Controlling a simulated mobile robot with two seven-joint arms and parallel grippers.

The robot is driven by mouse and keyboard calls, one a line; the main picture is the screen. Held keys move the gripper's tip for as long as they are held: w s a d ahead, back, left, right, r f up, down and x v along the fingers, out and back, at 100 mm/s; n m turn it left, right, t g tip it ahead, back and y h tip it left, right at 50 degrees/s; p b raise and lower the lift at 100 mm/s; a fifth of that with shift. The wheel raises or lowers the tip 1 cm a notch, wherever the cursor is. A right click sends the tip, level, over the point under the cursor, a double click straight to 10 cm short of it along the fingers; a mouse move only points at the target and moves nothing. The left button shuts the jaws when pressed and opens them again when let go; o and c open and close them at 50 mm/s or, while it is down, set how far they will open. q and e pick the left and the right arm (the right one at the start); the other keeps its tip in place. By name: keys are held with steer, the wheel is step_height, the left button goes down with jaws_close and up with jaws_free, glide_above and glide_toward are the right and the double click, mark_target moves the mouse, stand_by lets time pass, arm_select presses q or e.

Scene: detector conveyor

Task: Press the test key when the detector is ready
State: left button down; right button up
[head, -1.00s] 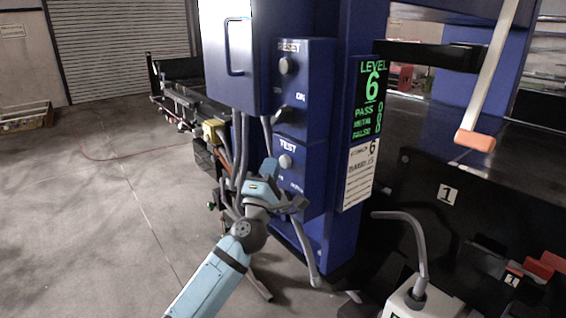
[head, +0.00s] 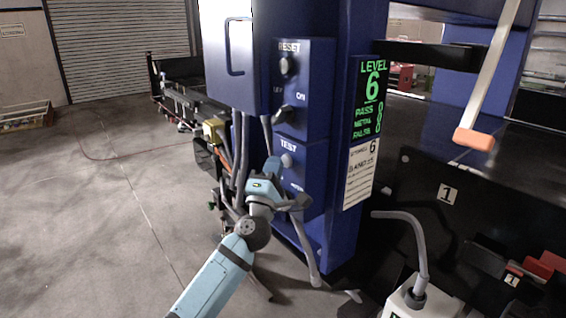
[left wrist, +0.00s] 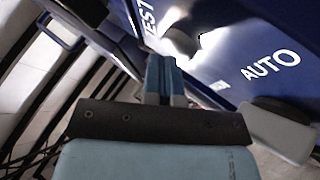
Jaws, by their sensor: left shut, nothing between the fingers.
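The blue detector cabinet (head: 335,120) carries a RESET key (head: 288,65), an ON switch (head: 290,115) and a TEST key (head: 287,160). In the left wrist view the round TEST key (left wrist: 183,40) is brightly lit and lies just beyond the fingertips. My left gripper (head: 272,166) is shut and empty, close to the TEST key; its fingers (left wrist: 162,68) point at the panel. I cannot tell whether they touch the key. The display (head: 370,95) reads LEVEL 6, PASS, METAL and FALSE in green. My right gripper is not in view.
A second knob (left wrist: 280,130) beside AUTO lies close to the gripper's right. Grey cables (head: 242,150) hang left of the panel. The floor at left is open.

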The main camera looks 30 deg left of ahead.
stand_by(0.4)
arm_select(q)
steer(key=shift+s+a+p, duration=0.35)
steer(key=shift+s, duration=0.5)
steer(key=s, duration=0.1)
steer(key=s+a, duration=0.1)
steer(key=s, duration=0.1)
steer(key=s+a+p, duration=0.1)
steer(key=shift+s, duration=0.3)
stand_by(0.5)
